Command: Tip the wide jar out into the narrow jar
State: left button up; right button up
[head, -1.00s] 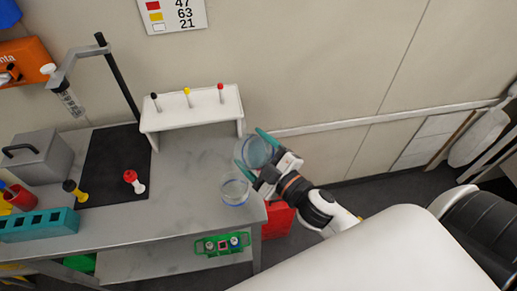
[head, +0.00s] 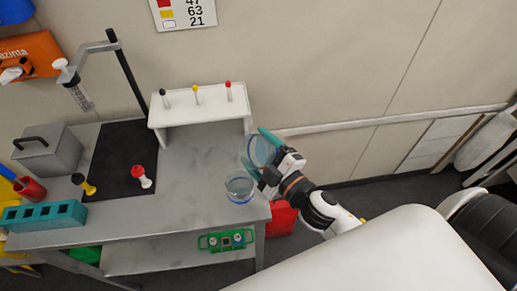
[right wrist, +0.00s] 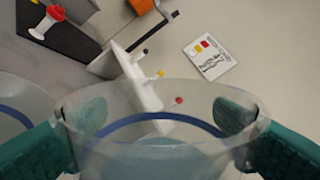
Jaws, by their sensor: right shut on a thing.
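The wide jar (head: 262,150), clear with a blue ring, is in my right gripper (head: 264,156), whose teal fingers are shut on its two sides. It is held up off the bench, tilted, just above and to the right of the narrow jar. It fills the lower middle of the right wrist view (right wrist: 160,158); how much is in it is hard to tell. The narrow jar (head: 239,187), clear with blue low down, stands upright near the bench's right edge. Part of it shows at the left of the right wrist view (right wrist: 14,125). My left gripper is not in view.
A white rack (head: 200,105) with several coloured-top pieces stands behind the jars. A black mat (head: 120,150), a clamp stand (head: 126,75), a grey box (head: 48,152) and a teal block (head: 42,216) are left. A red bin (head: 281,219) is below right.

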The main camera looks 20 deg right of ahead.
jog(key=shift+r, duration=0.1)
dwell(0.6)
jog(key=shift+a+n+p, duration=0.25)
jog(key=shift+n+p, duration=0.05)
jog(key=shift+n, duration=0.6)
jog(key=shift+r, duration=0.1)
jog(key=shift+s+a+n, duration=0.1)
jog(key=shift+a+n, duration=0.1)
jog(key=shift+n, duration=0.7)
dwell(0.7)
jog(key=shift+a+r+n+p, duration=0.1)
jog(key=shift+n+p, duration=0.2)
jog(key=shift+p, duration=0.05)
jog(key=shift+a+n, duration=0.2)
jog(key=shift+n, duration=0.4)
jog(key=shift+s, duration=0.1)
dwell(0.4)
jog(key=shift+a+n+p, duration=0.3)
jog(key=shift+a+n, duration=0.05)
jog(key=shift+n, duration=0.55)
